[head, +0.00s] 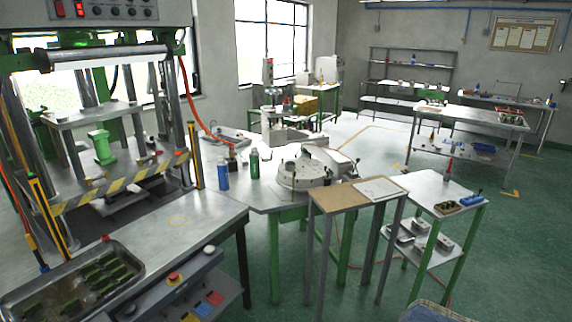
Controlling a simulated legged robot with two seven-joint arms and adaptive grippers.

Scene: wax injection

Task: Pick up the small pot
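I cannot pick out the small pot for certain. A small dark olive item (232,157) stands on the grey worktable (262,195), behind a blue bottle (223,174) and a green bottle (255,164). It is too small to tell whether it is a pot. A round grey metal unit (300,176) sits on the same table, to the right of the bottles. Neither of my grippers shows in the head view.
A large press (110,120) with a striped bar fills the left. A metal tray (75,282) of green pieces is at the lower left. A small stand with a clipboard (378,189) and a side table (440,189) are at the right. Green floor (515,250) is open at right.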

